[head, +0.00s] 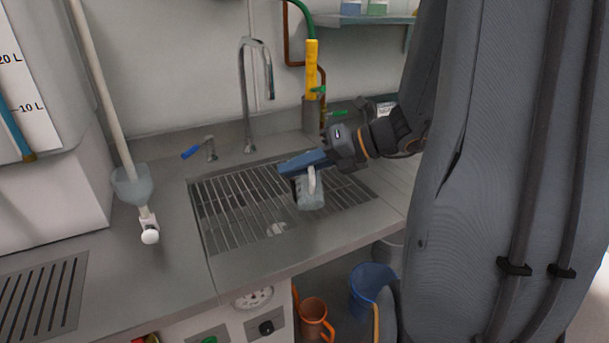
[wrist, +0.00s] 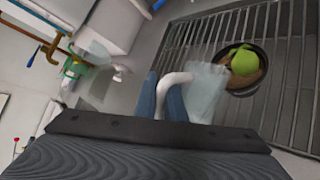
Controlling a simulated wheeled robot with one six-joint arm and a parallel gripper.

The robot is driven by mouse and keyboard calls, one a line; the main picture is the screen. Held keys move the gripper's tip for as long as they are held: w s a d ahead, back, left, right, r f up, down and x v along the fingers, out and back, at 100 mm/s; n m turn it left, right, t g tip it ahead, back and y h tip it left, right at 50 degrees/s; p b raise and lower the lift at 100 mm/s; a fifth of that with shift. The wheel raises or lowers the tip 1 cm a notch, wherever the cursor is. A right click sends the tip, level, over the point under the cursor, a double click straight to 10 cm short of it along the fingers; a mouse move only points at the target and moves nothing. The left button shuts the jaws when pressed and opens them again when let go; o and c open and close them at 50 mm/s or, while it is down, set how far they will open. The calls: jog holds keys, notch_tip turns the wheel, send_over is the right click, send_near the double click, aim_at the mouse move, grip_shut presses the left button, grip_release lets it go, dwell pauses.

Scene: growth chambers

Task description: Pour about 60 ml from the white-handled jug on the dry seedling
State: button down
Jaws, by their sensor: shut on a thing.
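My gripper (head: 308,167) is shut on the white handle of a clear jug (head: 310,194), above the metal grating over the sink. In the wrist view the blue fingers of my gripper (wrist: 162,100) stand on either side of the handle, and the pale jug (wrist: 204,92) is beside them. The jug looks near upright in the head view; its water level cannot be told. A bright green seedling (wrist: 243,62) in a dark round pot (wrist: 232,87) stands on the grating beyond the jug. I cannot make out the pot in the head view.
A tall curved tap (head: 242,90) and a blue-handled tap (head: 205,149) stand behind the grating (head: 225,205). A funnel-like cup (head: 132,186) hangs on a pole at left. An orange jug (head: 314,318) and blue bucket (head: 371,285) sit below the counter.

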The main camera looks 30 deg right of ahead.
aim_at(296, 182)
jog(key=shift+w+d+r+m+g+p, duration=0.1)
jog(key=shift+w+r+m+g+p, duration=0.25)
jog(key=shift+p, duration=0.3)
dwell(1.4)
jog(key=shift+s, duration=0.1)
jog(key=s+f+n+t+b, duration=0.1)
jog(key=b, duration=0.1)
jog(key=s+n+t+b, duration=0.1)
jog(key=t, duration=0.1)
jog(key=shift+a+f+n+b, duration=0.35)
jog(key=p, duration=0.6)
jog(key=shift+s+a+f+n+t, duration=0.15)
jog(key=shift+s+f+n+t, duration=0.15)
jog(key=shift+s+n, duration=0.1)
jog(key=shift+s+f+p, duration=0.1)
jog(key=shift+p, duration=0.85)
